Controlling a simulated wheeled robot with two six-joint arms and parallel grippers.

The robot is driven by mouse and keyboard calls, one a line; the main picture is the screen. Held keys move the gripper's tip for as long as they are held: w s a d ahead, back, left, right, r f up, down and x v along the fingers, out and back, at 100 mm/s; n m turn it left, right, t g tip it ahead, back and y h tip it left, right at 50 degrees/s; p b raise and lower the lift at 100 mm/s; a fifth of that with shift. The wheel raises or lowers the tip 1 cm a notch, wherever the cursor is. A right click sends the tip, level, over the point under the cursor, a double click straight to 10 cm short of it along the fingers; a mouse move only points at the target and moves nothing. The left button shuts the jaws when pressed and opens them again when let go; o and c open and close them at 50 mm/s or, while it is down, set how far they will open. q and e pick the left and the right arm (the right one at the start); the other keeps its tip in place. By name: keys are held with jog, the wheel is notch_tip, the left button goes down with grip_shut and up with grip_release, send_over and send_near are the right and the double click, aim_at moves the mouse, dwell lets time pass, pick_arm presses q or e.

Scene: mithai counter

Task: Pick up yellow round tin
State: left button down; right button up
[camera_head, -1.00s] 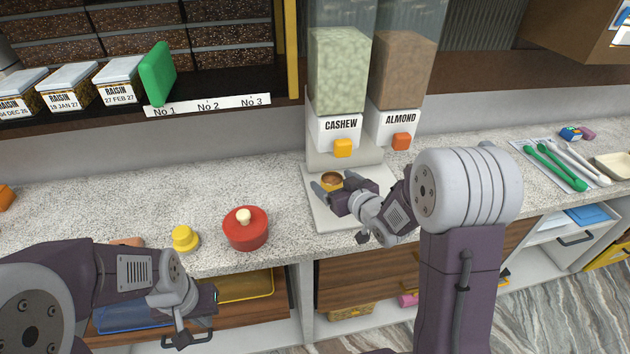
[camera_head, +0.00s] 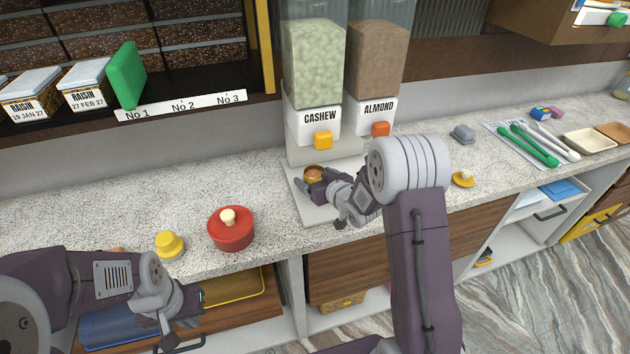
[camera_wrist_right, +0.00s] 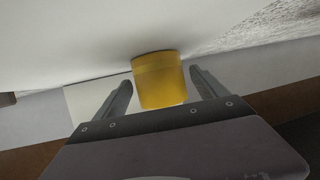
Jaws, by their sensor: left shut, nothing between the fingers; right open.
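The yellow round tin (camera_head: 313,171) stands upright on a white board (camera_head: 310,208) below the cashew dispenser. Its top looks brownish in the head view. In the right wrist view the tin (camera_wrist_right: 158,82) is a plain yellow cylinder between the two fingers, with gaps on both sides. My right gripper (camera_head: 317,181) is open, its fingers reaching to either side of the tin; I see no clear contact. My left gripper (camera_head: 187,322) is shut and empty, low in front of the counter edge, away from the tin.
The cashew dispenser (camera_head: 315,70) and almond dispenser (camera_head: 376,70) rise behind the tin. A red lidded pot (camera_head: 231,234) and a yellow knobbed item (camera_head: 168,243) stand to the left. Green tongs (camera_head: 530,146) lie far right. Counter is clear behind the pot.

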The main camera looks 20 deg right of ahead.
aim_at(310, 174)
jog(key=x, duration=0.3)
jog(key=shift+w+a+f, duration=0.1)
jog(key=shift+w, duration=0.3)
